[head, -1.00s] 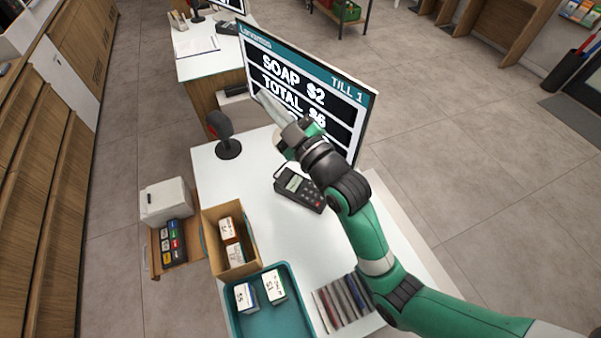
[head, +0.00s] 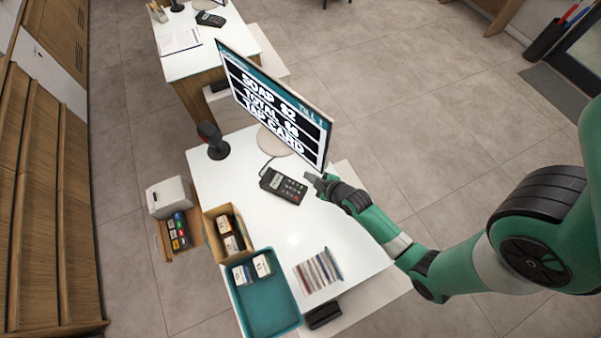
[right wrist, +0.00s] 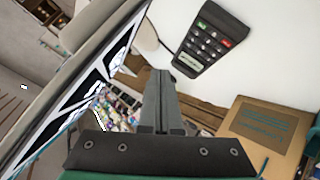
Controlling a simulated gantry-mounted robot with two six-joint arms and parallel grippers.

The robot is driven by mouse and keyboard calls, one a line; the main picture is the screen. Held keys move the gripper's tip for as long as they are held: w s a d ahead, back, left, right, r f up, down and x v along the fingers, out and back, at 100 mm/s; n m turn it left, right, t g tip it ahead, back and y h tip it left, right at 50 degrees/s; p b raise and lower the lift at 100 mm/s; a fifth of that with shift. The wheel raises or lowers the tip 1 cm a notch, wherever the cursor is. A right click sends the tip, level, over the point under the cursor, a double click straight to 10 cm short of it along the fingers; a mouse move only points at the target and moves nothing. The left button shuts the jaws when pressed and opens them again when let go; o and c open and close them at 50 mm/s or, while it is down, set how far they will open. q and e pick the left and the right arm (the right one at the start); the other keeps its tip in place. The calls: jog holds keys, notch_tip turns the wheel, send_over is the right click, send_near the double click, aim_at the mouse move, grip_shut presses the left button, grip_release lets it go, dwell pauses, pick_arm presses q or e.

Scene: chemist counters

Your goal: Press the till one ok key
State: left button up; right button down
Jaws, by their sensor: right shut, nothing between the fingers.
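The till one card terminal (head: 284,185) is a dark handset with a small screen and a keypad, lying on the white counter below the till screen (head: 275,105). The till screen reads soap $2, a total and "tap card". In the right wrist view the terminal (right wrist: 210,38) shows its keys, one of them red; I cannot read the ok key. My right gripper (head: 318,181) is shut and empty, just right of the terminal and apart from it. Its closed fingers (right wrist: 162,82) point past the terminal in the right wrist view. My left gripper is not in view.
A black scanner (head: 213,141) stands left of the terminal. A cardboard box (head: 216,253) and a teal tray (head: 291,318) hold small cartons. Several thin coloured items (head: 318,271) lie near the counter's front. The white counter (head: 272,228) between them and the terminal is clear.

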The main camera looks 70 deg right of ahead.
jog(key=shift+f, duration=0.15)
jog(key=b, duration=0.7)
send_over(305, 190)
jog(key=f, duration=0.7)
jog(key=shift+s, duration=0.25)
jog(key=shift+w+f+b, duration=0.15)
jog(key=shift+f+b, duration=0.55)
jog(key=shift+f, duration=0.05)
dwell(0.4)
jog(key=shift+f+b, duration=0.35)
jog(key=shift+w+f, duration=0.1)
jog(key=shift+f, duration=0.2)
dwell(0.4)
jog(key=shift+r, duration=0.15)
jog(key=shift+r+p, duration=0.5)
jog(key=shift+r, duration=0.05)
